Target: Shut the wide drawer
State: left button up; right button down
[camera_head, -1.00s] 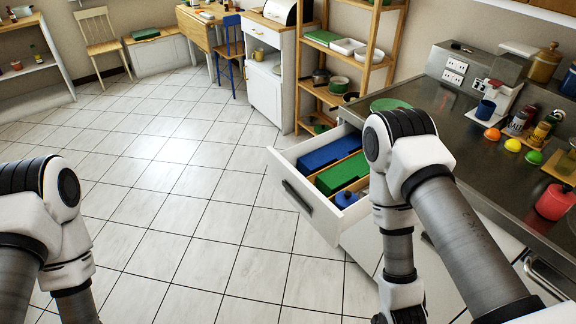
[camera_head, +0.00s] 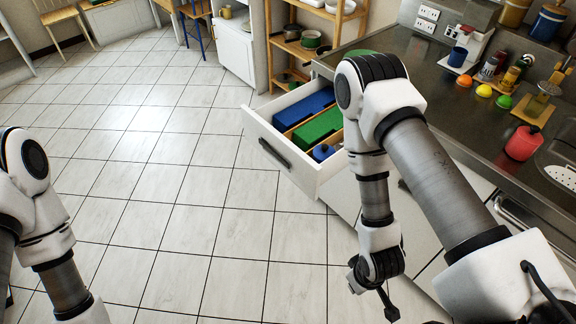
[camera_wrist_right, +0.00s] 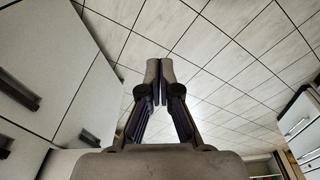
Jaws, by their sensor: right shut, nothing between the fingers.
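The wide drawer (camera_head: 283,151) stands pulled out from under the metal counter in the head view. Its white front has a dark bar handle (camera_head: 274,154). Inside lie a blue box (camera_head: 304,106), a green box (camera_head: 318,126) and a round blue item (camera_head: 323,152). My right arm covers the drawer's right end. My right gripper (camera_head: 390,312) points down at the lower edge of the head view, in front of the cabinets and apart from the drawer front. In the right wrist view the right gripper (camera_wrist_right: 160,72) is shut and empty, over floor tiles. My left gripper is out of view.
White cabinet fronts with dark handles (camera_wrist_right: 18,92) stand close on the left in the right wrist view. A wooden shelf (camera_head: 300,45) stands beyond the drawer. The tiled floor left of the drawer is clear.

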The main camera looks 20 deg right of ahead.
jog(key=w+r+n+t, duration=0.1)
jog(key=w+n+t, duration=0.2)
jog(key=w+n, duration=0.25)
jog(key=n+t+y+b, duration=0.1)
jog(key=n+t+b, duration=0.9)
jog(key=b, duration=0.7)
send_near(295, 178)
jog(key=s+a+r, duration=0.1)
jog(key=s+r, duration=0.1)
jog(key=s, duration=0.7)
jog(key=w+t+b, duration=0.1)
jog(key=w+b, duration=0.4)
jog(key=b, duration=0.2)
jog(key=w+f+n+t+y+b, duration=0.1)
jog(key=w+b, duration=0.4)
jog(key=b, duration=0.1)
jog(key=w+n+t+b, duration=0.1)
jog(key=w+b, duration=0.4)
jog(key=b, duration=0.2)
jog(key=shift+w+a+f+t+y+b, duration=0.3)
jog(key=shift+w+a+f+y, duration=0.05)
jog(key=shift+w+a+y, duration=0.05)
jog(key=shift+d, duration=0.15)
